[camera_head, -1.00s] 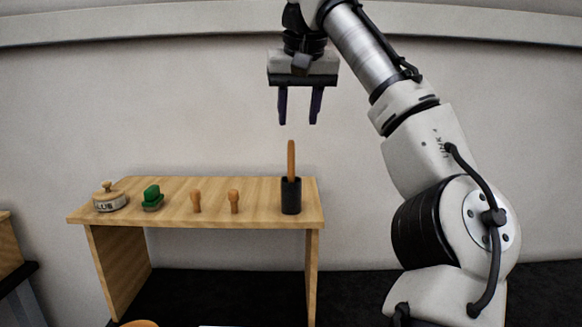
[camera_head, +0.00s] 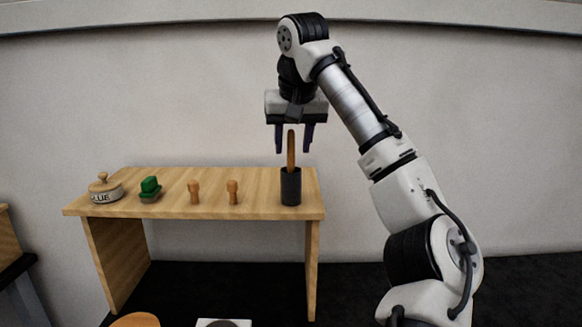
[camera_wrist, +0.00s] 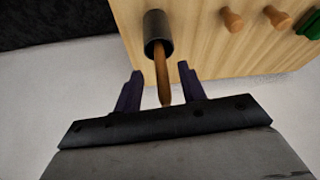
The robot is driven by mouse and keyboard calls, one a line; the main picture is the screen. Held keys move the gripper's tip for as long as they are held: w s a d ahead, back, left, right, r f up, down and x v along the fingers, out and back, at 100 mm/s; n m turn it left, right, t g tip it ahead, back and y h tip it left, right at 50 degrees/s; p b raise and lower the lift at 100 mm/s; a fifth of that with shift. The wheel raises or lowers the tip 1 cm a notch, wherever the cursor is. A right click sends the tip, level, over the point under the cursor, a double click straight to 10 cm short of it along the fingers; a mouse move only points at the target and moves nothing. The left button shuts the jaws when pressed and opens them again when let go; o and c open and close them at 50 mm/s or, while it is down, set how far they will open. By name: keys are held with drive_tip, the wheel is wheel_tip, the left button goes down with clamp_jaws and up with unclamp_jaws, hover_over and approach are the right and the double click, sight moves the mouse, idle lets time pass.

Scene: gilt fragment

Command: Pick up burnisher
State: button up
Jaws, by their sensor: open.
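A wooden stick, which looks like the burnisher (camera_head: 291,149), stands upright in a black cup (camera_head: 290,187) at the right end of the wooden table. It also shows in the wrist view (camera_wrist: 162,78), pointing toward the gripper, with its lower part hidden inside the cup (camera_wrist: 157,27). My gripper (camera_head: 293,150) points down over the cup with its dark fingers open. In the wrist view the stick's upper end lies between the two fingers (camera_wrist: 160,85), apart from both. Nothing is held.
A wall is behind. A round wooden thing (camera_head: 136,320) shows at the bottom edge.

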sight(292, 148)
drive_tip(key=shift+p+x, duration=0.35)
drive_tip(key=shift+x, duration=1.55)
drive_tip(key=shift+c, duration=0.2)
clamp_jaws()
